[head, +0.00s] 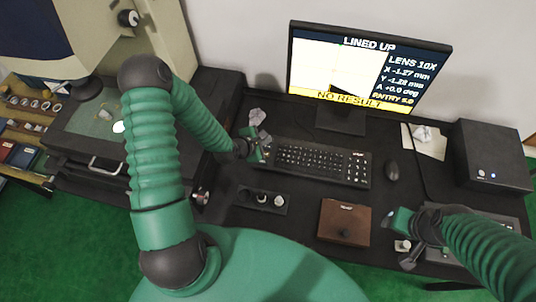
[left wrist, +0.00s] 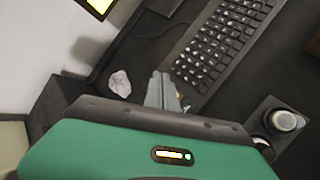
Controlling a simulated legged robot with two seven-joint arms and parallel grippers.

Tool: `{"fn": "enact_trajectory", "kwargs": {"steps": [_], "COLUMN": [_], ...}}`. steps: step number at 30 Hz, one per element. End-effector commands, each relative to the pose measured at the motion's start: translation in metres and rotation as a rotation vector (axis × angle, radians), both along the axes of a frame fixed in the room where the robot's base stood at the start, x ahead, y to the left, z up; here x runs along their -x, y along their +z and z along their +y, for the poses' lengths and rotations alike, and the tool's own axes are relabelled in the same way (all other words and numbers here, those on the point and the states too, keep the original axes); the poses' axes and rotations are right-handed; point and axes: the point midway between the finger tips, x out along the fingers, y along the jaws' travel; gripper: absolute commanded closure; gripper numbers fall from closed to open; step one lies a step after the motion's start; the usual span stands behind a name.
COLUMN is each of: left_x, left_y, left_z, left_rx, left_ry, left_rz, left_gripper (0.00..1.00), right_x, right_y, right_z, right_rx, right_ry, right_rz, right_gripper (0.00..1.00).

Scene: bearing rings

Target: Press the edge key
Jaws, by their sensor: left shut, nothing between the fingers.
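The black keyboard (head: 322,163) lies on the dark desk below the monitor. Which of its keys is the edge key is too small to read. My left gripper (head: 262,154) is at the keyboard's left end, with its fingers shut and empty. In the left wrist view the fingertips (left wrist: 162,80) are close together beside the near end of the keyboard (left wrist: 222,45); contact with a key cannot be told. My right gripper (head: 402,236) is at the right, near the brown box; its jaw opening is unclear.
The monitor (head: 366,66) reads "LINED UP", "LENS 10X" and "NO RESULT". A mouse (head: 392,171) lies right of the keyboard. A dark tray (head: 246,197) with round pieces and a brown box (head: 343,222) lie in front. A crumpled pale piece (left wrist: 120,84) lies beside my left fingers.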

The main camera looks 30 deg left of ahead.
Motion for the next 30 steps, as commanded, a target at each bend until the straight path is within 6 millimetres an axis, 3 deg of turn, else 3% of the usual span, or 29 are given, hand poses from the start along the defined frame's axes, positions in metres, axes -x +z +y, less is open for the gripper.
{"fn": "enact_trajectory", "kwargs": {"steps": [4, 12, 15, 20, 30], "left_x": [0.000, 0.000, 0.000, 0.000, 0.000], "left_y": [-0.024, -0.063, -0.073, -0.082, -0.082], "left_z": [0.004, -0.005, -0.006, -0.001, 0.001], "left_rx": [0.002, -0.010, -0.011, -0.006, -0.004], "left_ry": [0.002, -0.001, 0.001, 0.001, 0.001], "left_rz": [0.002, 0.001, 0.000, 0.001, 0.001], "left_gripper": [1.00, 1.00, 1.00, 1.00, 1.00], "right_x": [0.000, 0.000, 0.000, 0.000, 0.000], "right_y": [-0.021, -0.059, -0.066, -0.071, -0.069], "right_z": [0.001, 0.002, 0.002, 0.002, 0.002], "right_rx": [-0.001, -0.001, -0.001, 0.000, -0.001], "right_ry": [0.002, 0.002, 0.002, 0.001, 0.002], "right_rz": [0.000, 0.000, 0.000, 0.000, 0.000], "right_gripper": [0.50, 0.50, 0.50, 0.50, 0.50]}}
